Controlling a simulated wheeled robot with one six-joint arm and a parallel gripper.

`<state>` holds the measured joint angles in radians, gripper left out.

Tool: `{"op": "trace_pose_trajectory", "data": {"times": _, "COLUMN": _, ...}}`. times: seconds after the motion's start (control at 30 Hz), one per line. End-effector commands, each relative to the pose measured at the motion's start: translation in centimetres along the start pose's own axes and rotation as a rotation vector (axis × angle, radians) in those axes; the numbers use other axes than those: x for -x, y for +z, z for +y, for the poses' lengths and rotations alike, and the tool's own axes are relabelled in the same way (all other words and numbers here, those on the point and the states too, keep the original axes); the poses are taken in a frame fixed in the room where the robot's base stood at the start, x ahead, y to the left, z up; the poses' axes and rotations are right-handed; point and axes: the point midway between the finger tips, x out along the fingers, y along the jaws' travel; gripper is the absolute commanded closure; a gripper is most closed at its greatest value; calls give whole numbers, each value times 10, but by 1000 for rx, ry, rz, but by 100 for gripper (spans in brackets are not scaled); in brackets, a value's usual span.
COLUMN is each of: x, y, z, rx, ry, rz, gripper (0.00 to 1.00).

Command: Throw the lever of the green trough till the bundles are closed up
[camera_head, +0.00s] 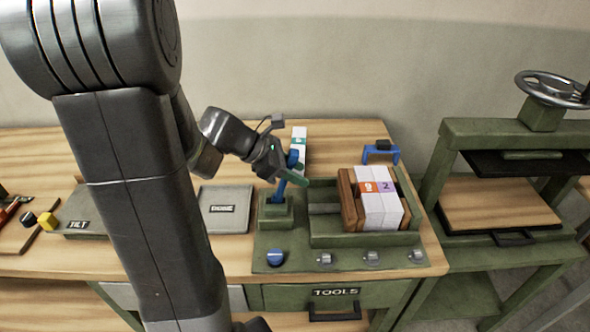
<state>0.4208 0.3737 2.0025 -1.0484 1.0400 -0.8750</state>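The green trough (325,240) stands on the bench, right of centre. In its right part two white bundles (378,212), one with an orange label and one with a purple label marked 2, stand side by side between brown wooden blocks (347,200). My gripper (287,172) is at the lever's upper part. Whether its fingers touch or grip the lever is unclear.
Another white block with a green label (299,134) stands behind my gripper. A blue knob (276,258) and several metal knobs line the panel's front. A grey plate (225,212) lies left of the lever. A green press (500,190) stands right. A small blue stand (381,152) sits behind the trough.

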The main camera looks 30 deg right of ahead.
Motion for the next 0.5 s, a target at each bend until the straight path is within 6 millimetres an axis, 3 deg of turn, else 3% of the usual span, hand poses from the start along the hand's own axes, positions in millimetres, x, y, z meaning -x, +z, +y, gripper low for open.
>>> {"op": "trace_pose_trajectory", "data": {"times": 0.27, "x": 4, "y": 1, "z": 1, "rx": -1, "ry": 4, "rz": -1, "gripper": 61}}
{"op": "trace_pose_trajectory", "data": {"times": 0.5, "x": 35, "y": 0, "z": 2, "rx": -2, "ry": 9, "rz": 0, "gripper": 61}}
